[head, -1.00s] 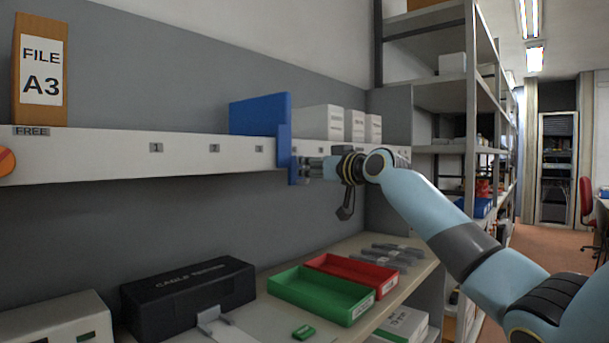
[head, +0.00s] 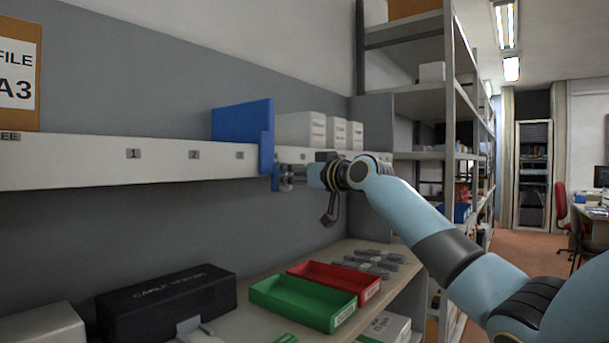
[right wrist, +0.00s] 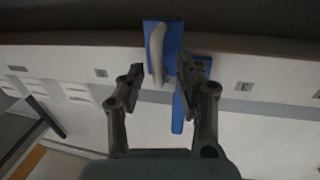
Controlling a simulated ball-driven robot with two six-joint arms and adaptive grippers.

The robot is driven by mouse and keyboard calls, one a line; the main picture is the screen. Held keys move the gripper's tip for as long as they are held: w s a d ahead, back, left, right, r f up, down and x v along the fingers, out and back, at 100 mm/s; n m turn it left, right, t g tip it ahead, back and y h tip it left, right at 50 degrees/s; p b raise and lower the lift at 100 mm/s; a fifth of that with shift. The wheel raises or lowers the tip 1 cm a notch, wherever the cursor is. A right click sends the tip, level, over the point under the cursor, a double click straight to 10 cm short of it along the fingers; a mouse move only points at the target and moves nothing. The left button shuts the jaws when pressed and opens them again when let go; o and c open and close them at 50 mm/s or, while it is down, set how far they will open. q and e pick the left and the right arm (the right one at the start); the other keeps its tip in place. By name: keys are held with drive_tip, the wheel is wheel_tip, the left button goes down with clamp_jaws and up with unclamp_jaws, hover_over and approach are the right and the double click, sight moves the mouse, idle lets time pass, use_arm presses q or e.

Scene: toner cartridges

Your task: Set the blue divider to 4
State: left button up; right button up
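The blue divider (head: 267,150) stands on the white shelf edge, with a flat blue front plate and a panel running back from it. It is just right of the label 3 (head: 240,155) in the head view. My right gripper (head: 284,177) is at the divider's front. In the right wrist view the blue plate (right wrist: 174,40) carries a pale grey handle (right wrist: 157,55). My right gripper's two dark fingers (right wrist: 163,72) are apart on either side of the handle, with visible gaps. A label 4 is not readable. My left gripper is out of view.
White boxes (head: 301,130) stand on the shelf right of the divider. Labels 1 (head: 133,154) and 2 (head: 194,154) are further left, with a file A3 (head: 20,80) at the far left. Below lie a black case (head: 170,300), a green tray (head: 300,302) and a red tray (head: 338,279).

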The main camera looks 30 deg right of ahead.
drive_tip(key=s+d, duration=0.1)
drive_tip(key=s, duration=1)
drive_tip(key=shift+s+d, duration=0.2)
drive_tip(key=shift+d, duration=0.15)
